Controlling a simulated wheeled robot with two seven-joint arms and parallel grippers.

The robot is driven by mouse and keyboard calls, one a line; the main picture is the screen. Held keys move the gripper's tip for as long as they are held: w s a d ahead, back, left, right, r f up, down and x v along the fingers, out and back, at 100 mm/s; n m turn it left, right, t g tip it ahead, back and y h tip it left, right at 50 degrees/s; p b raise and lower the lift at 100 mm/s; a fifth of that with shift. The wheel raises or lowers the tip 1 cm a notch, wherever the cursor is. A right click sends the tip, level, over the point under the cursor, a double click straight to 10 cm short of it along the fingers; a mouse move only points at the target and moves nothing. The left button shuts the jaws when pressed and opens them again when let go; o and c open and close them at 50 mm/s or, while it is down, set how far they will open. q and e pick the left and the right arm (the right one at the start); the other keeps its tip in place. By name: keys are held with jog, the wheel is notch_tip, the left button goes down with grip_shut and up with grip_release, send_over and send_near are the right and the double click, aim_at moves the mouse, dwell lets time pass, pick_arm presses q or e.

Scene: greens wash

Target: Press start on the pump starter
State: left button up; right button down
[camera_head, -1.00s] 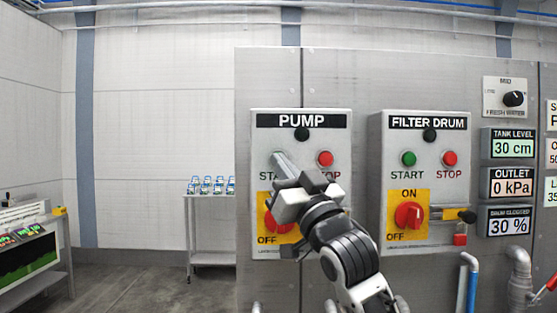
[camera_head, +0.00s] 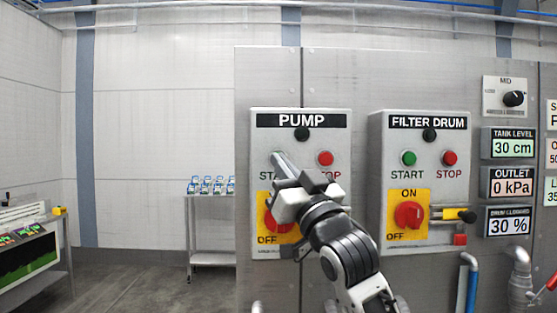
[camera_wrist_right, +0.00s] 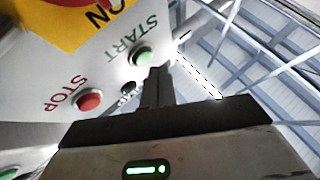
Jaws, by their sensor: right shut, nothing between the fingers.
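The pump starter (camera_head: 340,128) is a grey box labelled PUMP on the steel panel. Its green START button (camera_wrist_right: 143,57) shows in the right wrist view; in the head view my fingers hide it. The red STOP button (camera_head: 325,158) is to its right and also shows in the wrist view (camera_wrist_right: 89,102). My right gripper (camera_head: 279,155) is shut and empty, its fingertips in front of the START button in the head view. In the wrist view the fingertips (camera_wrist_right: 157,70) are close beside the green button; I cannot tell whether they touch it. My left gripper is out of view.
A red rotary switch on a yellow plate (camera_head: 264,205) is partly behind my right gripper. The filter drum starter (camera_head: 376,150) stands just to the right, with similar buttons. A small table (camera_head: 210,195) with several small items stands back left. Blue and grey pipes are lower right.

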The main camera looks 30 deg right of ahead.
jog(key=shift+w, duration=0.1)
dwell(0.7)
jog(key=shift+w+d, duration=0.25)
jog(key=shift+w, duration=0.1)
dwell(0.4)
jog(key=shift+w+d, duration=0.2)
jog(key=shift+w, duration=0.05)
dwell(0.5)
jog(key=shift+s+p, duration=0.1)
jog(key=shift+p, duration=0.2)
jog(key=shift+s+a, duration=0.45)
jog(key=shift+s, duration=0.15)
